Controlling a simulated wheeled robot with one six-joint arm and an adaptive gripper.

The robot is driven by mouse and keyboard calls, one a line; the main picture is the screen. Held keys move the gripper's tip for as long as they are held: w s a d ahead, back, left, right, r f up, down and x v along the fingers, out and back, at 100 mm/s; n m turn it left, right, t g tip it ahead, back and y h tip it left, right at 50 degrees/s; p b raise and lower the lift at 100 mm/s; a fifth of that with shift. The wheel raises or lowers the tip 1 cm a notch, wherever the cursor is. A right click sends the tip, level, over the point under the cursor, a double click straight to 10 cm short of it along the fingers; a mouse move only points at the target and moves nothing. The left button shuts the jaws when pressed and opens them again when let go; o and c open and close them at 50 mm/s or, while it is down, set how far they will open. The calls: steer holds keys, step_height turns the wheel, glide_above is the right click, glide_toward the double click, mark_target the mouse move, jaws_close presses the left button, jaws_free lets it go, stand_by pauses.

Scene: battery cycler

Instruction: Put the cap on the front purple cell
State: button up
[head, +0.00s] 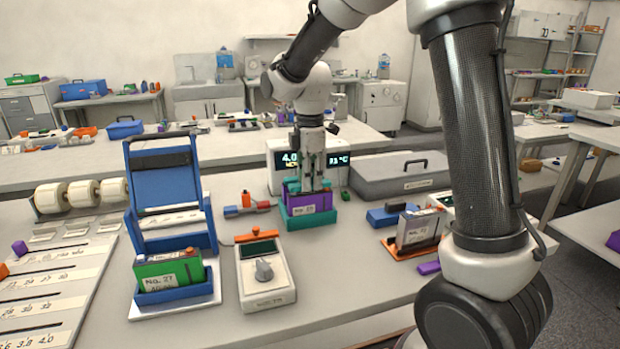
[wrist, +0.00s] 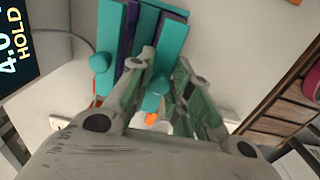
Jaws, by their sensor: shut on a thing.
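The front purple cell (head: 309,203) stands upright in a teal holder (head: 310,221) on the bench and carries a white label. My gripper (head: 313,186) is directly above it, pointing down. In the wrist view, my gripper (wrist: 167,75) is shut on a teal cap (wrist: 155,84) by its rounded knob. The cap is over or against the cell; I cannot tell if it is seated. Purple (wrist: 131,35) shows beside it, and another teal knobbed piece (wrist: 101,62) is to its left. The fingers hide much of the contact.
A cycler with a lit display (head: 283,160) stands close behind the holder. A grey case (head: 400,177) is to the right, a small tester with a dial (head: 265,283) at the front left. An orange holder with a grey cell (head: 418,231) and a loose purple piece (head: 428,268) lie right.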

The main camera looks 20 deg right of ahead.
steer(key=shift+f, duration=0.4)
stand_by(0.5)
steer(key=o, duration=1.3)
steer(key=shift+o, duration=0.2)
steer(key=shift+r, duration=3.5)
jaws_close()
steer(key=shift+f, duration=0.35)
